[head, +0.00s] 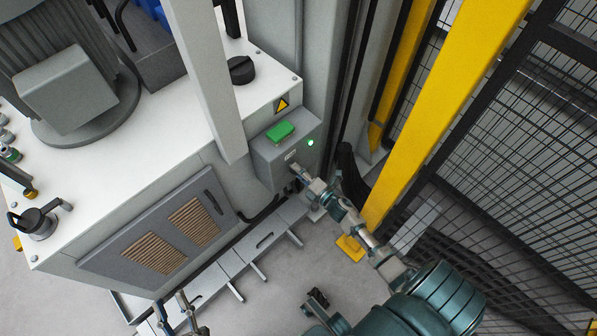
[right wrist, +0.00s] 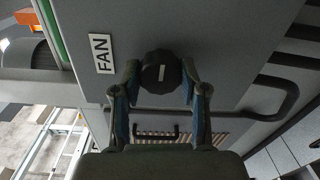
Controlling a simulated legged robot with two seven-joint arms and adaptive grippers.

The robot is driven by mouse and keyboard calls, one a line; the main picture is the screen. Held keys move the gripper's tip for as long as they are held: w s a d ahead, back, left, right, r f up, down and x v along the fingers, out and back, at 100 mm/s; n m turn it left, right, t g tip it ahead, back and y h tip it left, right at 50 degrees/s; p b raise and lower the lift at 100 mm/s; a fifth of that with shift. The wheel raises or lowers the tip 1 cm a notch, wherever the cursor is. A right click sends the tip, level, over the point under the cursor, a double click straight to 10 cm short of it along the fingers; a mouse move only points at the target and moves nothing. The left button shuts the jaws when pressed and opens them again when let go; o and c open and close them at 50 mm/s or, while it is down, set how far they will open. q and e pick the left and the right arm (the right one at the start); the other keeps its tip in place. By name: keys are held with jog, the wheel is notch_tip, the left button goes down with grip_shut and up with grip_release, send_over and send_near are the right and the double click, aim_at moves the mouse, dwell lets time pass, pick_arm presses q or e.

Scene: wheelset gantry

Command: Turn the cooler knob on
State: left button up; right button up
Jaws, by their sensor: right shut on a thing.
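The cooler knob (right wrist: 162,72) is a round black knob with a white pointer line, on a grey box beside a white "FAN" label (right wrist: 101,53). In the right wrist view its pointer line runs up and down. My right gripper (right wrist: 160,88) has one finger on each side of the knob and is shut on it. In the head view my right gripper (head: 299,172) is at the front of the grey control box (head: 268,160) and hides the knob. My left gripper (head: 170,304) is at the bottom edge, its fingers apart and empty, away from the box.
A green lamp (head: 310,142) glows on the control box, and a green part (head: 280,131) sits on top. A yellow post (head: 440,100) and mesh fence (head: 510,160) stand close on the right. A vented cabinet door (head: 165,235) is on the left.

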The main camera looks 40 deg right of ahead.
jog(key=shift+d, duration=0.3)
jog(key=o, duration=1)
jog(key=shift+o, duration=0.7)
jog(key=shift+f, duration=0.1)
jog(key=shift+s, duration=0.15)
jog(key=s, duration=0.7)
jog(key=shift+d, duration=0.35)
jog(key=shift+s, duration=0.1)
